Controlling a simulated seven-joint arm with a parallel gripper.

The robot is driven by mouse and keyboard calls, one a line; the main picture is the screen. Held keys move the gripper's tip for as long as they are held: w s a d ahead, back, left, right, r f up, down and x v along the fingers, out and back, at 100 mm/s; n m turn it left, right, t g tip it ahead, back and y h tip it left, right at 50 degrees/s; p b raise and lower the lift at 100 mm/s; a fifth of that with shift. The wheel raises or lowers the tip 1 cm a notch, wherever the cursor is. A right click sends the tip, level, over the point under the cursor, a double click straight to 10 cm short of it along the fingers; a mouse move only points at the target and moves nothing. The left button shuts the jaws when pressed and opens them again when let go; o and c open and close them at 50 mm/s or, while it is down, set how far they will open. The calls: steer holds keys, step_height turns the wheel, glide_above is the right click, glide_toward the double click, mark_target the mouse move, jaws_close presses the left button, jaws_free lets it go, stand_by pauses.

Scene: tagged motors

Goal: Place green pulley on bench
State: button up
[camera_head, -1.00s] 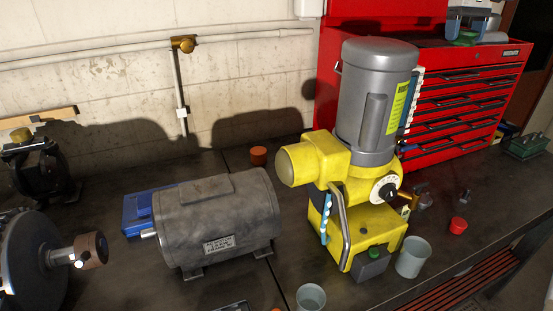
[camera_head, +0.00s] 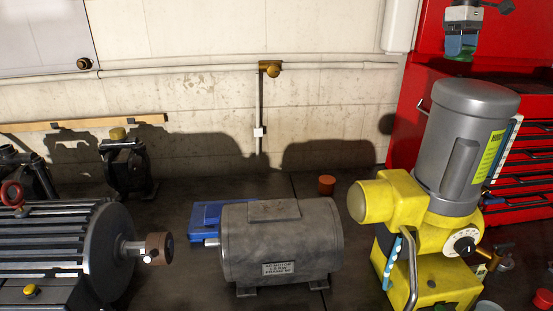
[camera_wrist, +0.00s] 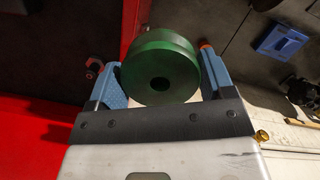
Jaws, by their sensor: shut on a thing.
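My gripper (camera_head: 461,44) hangs at the top right of the head view, in front of the red tool chest. Its blue fingers are shut on the green pulley (camera_head: 460,57), which shows there only as a small green patch. In the wrist view the green pulley (camera_wrist: 160,62) is a thick round disc with a dark centre hole, held between the fingers of my gripper (camera_wrist: 158,70). The dark bench (camera_head: 190,270) runs along the wall, below and to the left of the gripper. The pulley is in the air, apart from the bench.
A grey motor (camera_head: 280,240) stands mid-bench beside a blue box (camera_head: 206,218) and an orange cap (camera_head: 327,185). A finned motor (camera_head: 60,255) stands left. A tall yellow-and-grey machine (camera_head: 465,150) stands right, near the red tool chest (camera_head: 525,165). Bare bench shows left of the grey motor.

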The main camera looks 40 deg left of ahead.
steer(key=s+a+f+n+t, duration=0.15)
steer(key=a+f+n, duration=0.25)
steer(key=a+f, duration=0.45)
steer(key=s+a+f+n, duration=0.3)
steer(key=a+f+n, duration=0.15)
steer(key=a, duration=0.65)
steer(key=s+a+f+n, duration=0.2)
steer(key=a+f+n, duration=0.1)
steer(key=a+f, duration=0.5)
steer(key=s+a+f+n, duration=0.5)
steer(key=s+a+f, duration=0.3)
steer(key=a, duration=0.3)
steer(key=s+a+f+n+y, duration=0.1)
steer(key=s+a+f+n, duration=0.4)
steer(key=s+a+f, duration=0.4)
step_height(320, 180, down, 2)
steer(key=shift+a+f+t+y, duration=0.3)
steer(key=shift+a+t, duration=0.15)
steer(key=shift+a, duration=0.7)
steer(key=shift+n, duration=0.25)
glide_above(259, 191)
steer(key=shift+s+a+f, duration=0.1)
steer(key=shift+s+f, duration=0.05)
steer(key=shift+f, duration=1.1)
steer(key=shift+s+f, duration=0.15)
steer(key=shift+f, duration=1.05)
steer(key=shift+f, duration=0.15)
steer(key=shift+f, duration=2.35)
